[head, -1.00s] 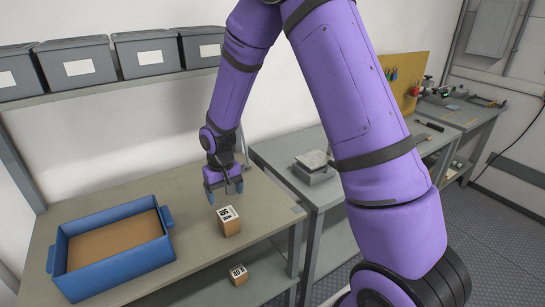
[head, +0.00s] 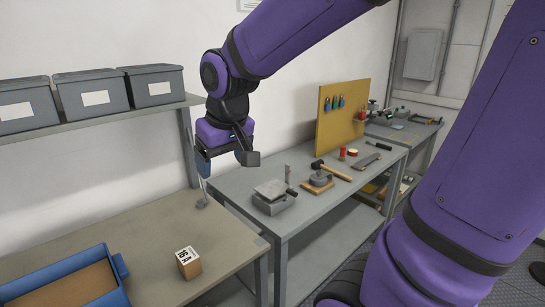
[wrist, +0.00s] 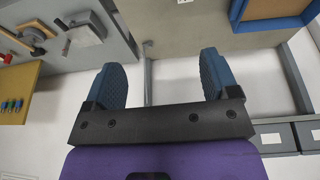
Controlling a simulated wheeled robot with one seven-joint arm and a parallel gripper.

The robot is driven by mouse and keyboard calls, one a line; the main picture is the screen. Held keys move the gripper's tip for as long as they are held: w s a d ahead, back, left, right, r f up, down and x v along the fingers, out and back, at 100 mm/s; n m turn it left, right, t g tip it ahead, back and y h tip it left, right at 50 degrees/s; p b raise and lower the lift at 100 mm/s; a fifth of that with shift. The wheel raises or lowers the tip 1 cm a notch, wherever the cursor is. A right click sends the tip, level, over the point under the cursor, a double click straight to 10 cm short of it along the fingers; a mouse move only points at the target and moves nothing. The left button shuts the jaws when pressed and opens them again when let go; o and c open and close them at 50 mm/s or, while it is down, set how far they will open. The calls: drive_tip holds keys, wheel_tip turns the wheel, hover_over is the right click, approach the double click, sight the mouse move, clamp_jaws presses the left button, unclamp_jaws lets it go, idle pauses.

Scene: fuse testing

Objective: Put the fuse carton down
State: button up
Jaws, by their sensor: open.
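The fuse carton (head: 188,263), a small brown box with a white printed label on top, stands upright on the beige table near its right end. My gripper (head: 228,163) is raised well above and behind the carton, apart from it. In the wrist view my gripper (wrist: 168,80) shows two blue fingers spread wide with nothing between them. A small part of a white label (wrist: 184,1) shows at the top edge of the wrist view.
A blue tray (head: 117,266) with a brown bottom sits left of the carton. Grey lidded bins (head: 90,90) stand on a shelf above. The grey workbench (head: 240,187) to the right holds a scale-like device (head: 274,197), a hammer (head: 335,168) and a yellow tool board (head: 342,105).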

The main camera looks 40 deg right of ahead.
drive_tip(key=s+d+r+t, duration=0.1)
drive_tip(key=s+r, duration=0.3)
drive_tip(key=s, duration=0.9)
drive_tip(key=shift+d+r+t, duration=0.15)
drive_tip(key=shift+d+t, duration=0.05)
drive_tip(key=shift+t, duration=0.2)
